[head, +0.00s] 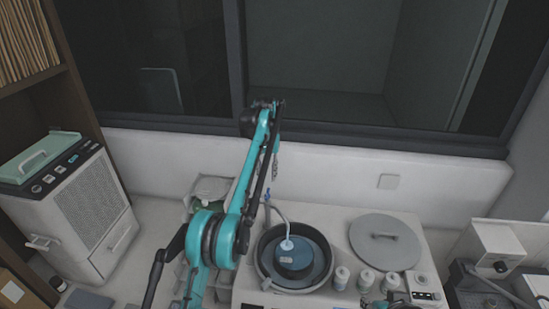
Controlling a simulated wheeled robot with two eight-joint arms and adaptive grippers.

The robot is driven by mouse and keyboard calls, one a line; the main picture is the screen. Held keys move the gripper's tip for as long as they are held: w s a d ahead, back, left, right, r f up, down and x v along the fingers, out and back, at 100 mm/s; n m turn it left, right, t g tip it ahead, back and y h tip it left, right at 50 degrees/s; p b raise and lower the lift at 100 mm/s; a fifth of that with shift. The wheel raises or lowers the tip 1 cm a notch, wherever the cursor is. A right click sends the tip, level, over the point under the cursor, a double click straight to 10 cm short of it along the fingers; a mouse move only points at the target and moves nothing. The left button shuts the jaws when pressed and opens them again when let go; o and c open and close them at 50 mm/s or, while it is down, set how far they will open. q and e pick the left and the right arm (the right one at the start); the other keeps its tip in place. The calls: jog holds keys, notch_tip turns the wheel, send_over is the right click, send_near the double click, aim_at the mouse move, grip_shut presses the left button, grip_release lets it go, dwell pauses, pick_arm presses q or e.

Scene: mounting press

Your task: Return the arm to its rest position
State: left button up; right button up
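My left arm, teal and black, rises from the bottom edge left of the middle. It bends at a high elbow in front of the window frame. My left gripper (275,165) seems to be the small grey part hanging below that elbow, above the bench and apart from everything on it. It is small and partly covered by the arm, so I cannot make out whether its fingers are open or shut. I see nothing held there. A bit of teal and dark hardware shows at the bottom edge right of the middle. My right gripper cannot be made out.
A white machine with a round dark basin (262,262) and blue centre stands right of the arm. Its grey lid (384,242) and several small white bottles (341,278) are beside it. A white-and-teal box machine (92,205) stands left. White equipment (492,248) is right.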

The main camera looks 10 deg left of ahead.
pick_arm(q)
jog(key=shift+s+b, duration=0.15)
jog(key=shift+b, duration=0.35)
jog(key=s+a+f+t+b, duration=0.1)
jog(key=s+f+t+b, duration=0.15)
jog(key=s+b, duration=0.65)
jog(key=s+a+f+t+b, duration=0.1)
jog(key=s+f+b, duration=0.3)
jog(key=s+b, duration=0.45)
jog(key=s+f+t+b, duration=0.3)
jog(key=s+f+b, duration=0.7)
jog(key=s+f, duration=1.2)
notch_tip(320, 180, down, 3)
jog(key=shift+s+a+r+t, duration=0.2)
jog(key=shift+s+a+t, duration=0.1)
jog(key=shift+t, duration=0.05)
